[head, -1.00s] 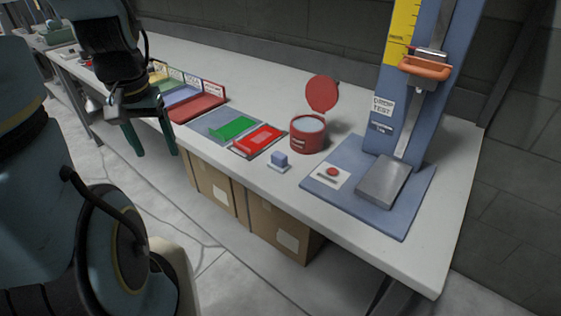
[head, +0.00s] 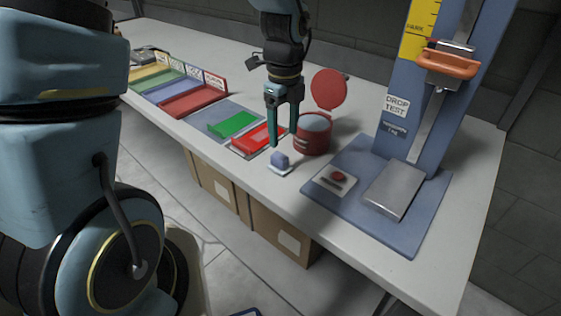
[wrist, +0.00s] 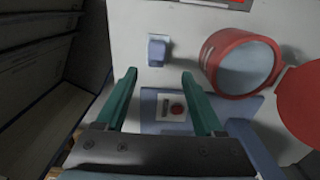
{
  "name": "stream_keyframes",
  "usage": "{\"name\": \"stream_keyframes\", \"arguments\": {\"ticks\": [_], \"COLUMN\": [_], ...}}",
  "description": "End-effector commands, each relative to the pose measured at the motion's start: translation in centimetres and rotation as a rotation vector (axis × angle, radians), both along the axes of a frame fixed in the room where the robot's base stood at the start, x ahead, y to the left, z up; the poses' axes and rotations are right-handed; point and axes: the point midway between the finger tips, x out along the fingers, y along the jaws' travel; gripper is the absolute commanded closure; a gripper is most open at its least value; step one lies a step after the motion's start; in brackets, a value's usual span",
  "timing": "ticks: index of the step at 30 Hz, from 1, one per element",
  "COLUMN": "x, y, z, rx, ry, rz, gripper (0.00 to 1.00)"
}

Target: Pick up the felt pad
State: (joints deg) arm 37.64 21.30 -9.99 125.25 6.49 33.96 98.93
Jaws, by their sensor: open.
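No object is labelled as the felt pad, and I cannot tell for sure which one it is. A small blue-grey block (head: 280,160) on a pale base sits near the table's front edge and may be it. The block also shows in the wrist view (wrist: 158,48), just beyond the fingertips and lined up with the gap between them. My gripper (head: 286,139) is open and empty, pointing down above the table by the block. Its two green fingers also show in the wrist view (wrist: 159,76), apart from the block.
A red round tin (head: 313,138) with its lid up stands right of the block. Red (head: 258,137) and green (head: 232,124) trays lie to the left. A blue drop-test stand (head: 375,200) with a red button (head: 338,176) is at the right. Coloured bins (head: 195,100) stand further left.

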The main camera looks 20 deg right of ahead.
Motion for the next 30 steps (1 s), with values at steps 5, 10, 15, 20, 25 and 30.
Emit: {"name": "stream_keyframes", "arguments": {"ticks": [5,10,15,20,25,30], "x": [0.0,0.1,0.2,0.2,0.3,0.3], "y": [0.0,0.2,0.9,0.9,0.9,0.9], "z": [-2.3,-3.2,-5.3,-7.3,-8.0,-8.0], "rx": [0.0,0.0,0.005,0.001,0.0,-0.001], "ry": [0.001,0.001,0.004,0.002,0.0,0.0], "rz": [0.003,0.005,0.004,0.004,0.005,0.005], "gripper": [0.3,0.3,0.3,0.3,0.3,0.3]}}
